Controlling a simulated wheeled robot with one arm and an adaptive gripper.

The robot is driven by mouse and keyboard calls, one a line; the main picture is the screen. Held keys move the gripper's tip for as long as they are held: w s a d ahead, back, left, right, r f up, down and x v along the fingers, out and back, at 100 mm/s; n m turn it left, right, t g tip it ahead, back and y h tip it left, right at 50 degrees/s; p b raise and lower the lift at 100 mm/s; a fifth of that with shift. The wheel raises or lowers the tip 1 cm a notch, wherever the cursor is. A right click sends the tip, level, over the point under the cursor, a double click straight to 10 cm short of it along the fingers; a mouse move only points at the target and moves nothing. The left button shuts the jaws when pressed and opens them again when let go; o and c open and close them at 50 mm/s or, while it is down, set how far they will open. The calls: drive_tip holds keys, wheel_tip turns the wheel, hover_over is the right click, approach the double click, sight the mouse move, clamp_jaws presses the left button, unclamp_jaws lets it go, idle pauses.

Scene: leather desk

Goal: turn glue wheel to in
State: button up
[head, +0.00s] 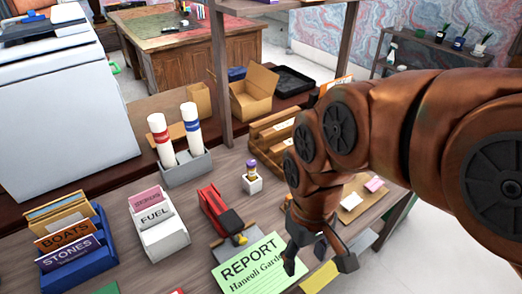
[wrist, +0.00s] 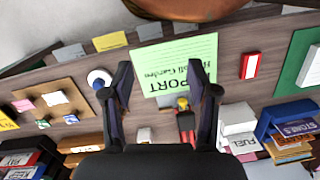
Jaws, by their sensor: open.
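A small upright stick with a purple top and a yellowish band (head: 251,168), which looks like the glue, stands in a white block (head: 252,185) on the desk, behind the report sheet. I cannot make out a wheel on it. In the wrist view a pale block (wrist: 143,134), probably the same holder, shows between my fingers. My gripper (head: 318,262) is open and empty, pointing down over the right end of the green report sheet (head: 248,264). In the wrist view the open fingers (wrist: 160,82) frame the sheet. The gripper is nearer the front than the stick and apart from it.
A red and black tool (head: 222,209) lies left of the stick. A grey holder with two white tubes (head: 187,172), a white FUEL card box (head: 163,236) and a blue card box (head: 78,262) stand further left. A round white item (wrist: 98,78) lies near one finger.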

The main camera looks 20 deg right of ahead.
drive_tip(key=w+a+r+n+t+y, duration=0.1)
drive_tip(key=w+a+r+n, duration=0.15)
drive_tip(key=w, duration=0.45)
drive_tip(key=w+a+r+n+y, duration=0.1)
drive_tip(key=w+n, duration=0.3)
drive_tip(key=w, duration=0.3)
drive_tip(key=n+t+y, duration=0.2)
drive_tip(key=n, duration=0.3)
approach(252, 162)
drive_tip(key=f, duration=0.1)
drive_tip(key=p+x, duration=0.2)
drive_tip(key=x, duration=0.5)
drive_tip(key=shift+w+a+f+p, duration=0.1)
drive_tip(key=shift+a+f+p, duration=0.15)
drive_tip(key=shift+a+p, duration=0.05)
drive_tip(key=shift+c, duration=0.3)
clamp_jaws()
